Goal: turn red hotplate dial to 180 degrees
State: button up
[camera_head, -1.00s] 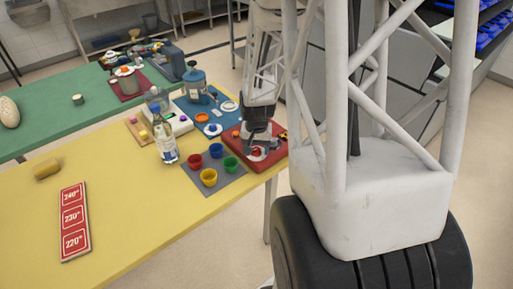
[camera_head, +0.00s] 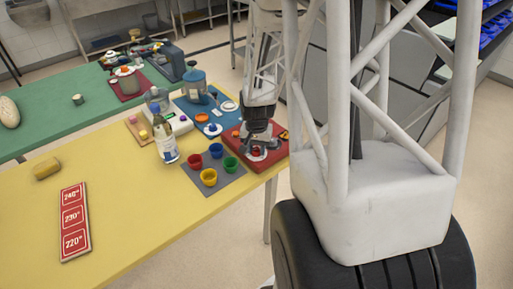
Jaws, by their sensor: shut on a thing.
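The red hotplate (camera_head: 236,133) sits near the right edge of the yellow table. My gripper (camera_head: 258,151) points down over the front of the hotplate, shut on the dial (camera_head: 257,154). Only a small part of the dial shows, pale and reddish between the fingers. The fingers hide the rest, so its angle cannot be read.
A grey mat (camera_head: 226,183) with red, yellow, blue and green cups lies just left of the hotplate. A bottle (camera_head: 165,140) stands further left. A blue mat (camera_head: 199,110) with small items lies behind. A red sign (camera_head: 74,222) and a yellow block (camera_head: 47,168) lie on the yellow table (camera_head: 135,235), whose front is mostly clear.

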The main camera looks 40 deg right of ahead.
aim_at(256, 149)
jog(key=m, duration=0.6)
jog(key=shift+m, duration=0.3)
jog(key=m, duration=0.6)
dwell(0.4)
jog(key=o, duration=0.9)
jog(key=shift+r, duration=3.9)
